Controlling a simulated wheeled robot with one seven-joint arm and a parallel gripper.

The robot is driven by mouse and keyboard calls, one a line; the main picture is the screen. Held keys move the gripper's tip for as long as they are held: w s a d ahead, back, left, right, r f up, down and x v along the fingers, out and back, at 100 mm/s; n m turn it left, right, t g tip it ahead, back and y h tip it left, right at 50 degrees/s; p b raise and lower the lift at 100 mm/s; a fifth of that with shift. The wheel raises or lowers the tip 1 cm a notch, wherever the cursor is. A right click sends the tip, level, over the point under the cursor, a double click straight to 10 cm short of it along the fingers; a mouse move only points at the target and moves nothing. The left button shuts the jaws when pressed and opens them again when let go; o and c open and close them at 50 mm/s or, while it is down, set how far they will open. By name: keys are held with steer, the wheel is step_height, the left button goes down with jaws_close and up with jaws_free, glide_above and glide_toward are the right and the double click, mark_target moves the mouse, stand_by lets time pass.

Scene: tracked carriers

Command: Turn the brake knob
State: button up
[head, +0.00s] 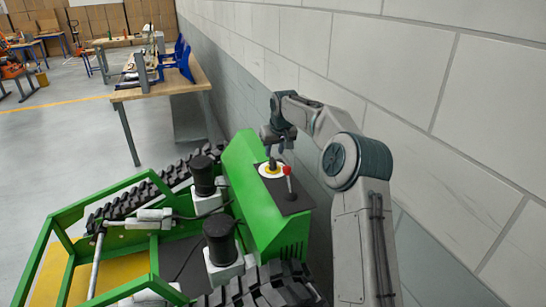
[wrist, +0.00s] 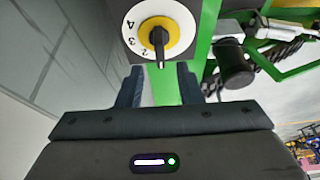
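The brake knob (head: 268,169) sits on the dark top plate of the green tracked carrier (head: 252,200) in the head view. In the wrist view the brake knob (wrist: 155,40) has a yellow ring, a black pointer and a white dial with the numbers 2, 3 and 4 visible. The pointer is directed toward my gripper. My gripper (wrist: 160,76) is open, its two dark fingers apart and empty. The fingertips lie just short of the pointer's end in the picture; no contact shows. In the head view my gripper (head: 277,137) hangs just above the knob, partly hidden by my wrist.
A red-topped lever (head: 288,172) stands close beside the knob. A block wall (head: 440,90) runs along the right. Black motor cylinders (head: 221,240) and rubber tracks (head: 130,205) lie to the left. A wooden workbench (head: 165,87) stands behind, with open floor left of it.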

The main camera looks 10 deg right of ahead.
mark_target(273, 158)
steer(key=p+x, duration=0.1)
steer(key=x, duration=0.4)
steer(key=shift+w+f, duration=0.1)
steer(key=shift+f, duration=0.2)
jaws_close()
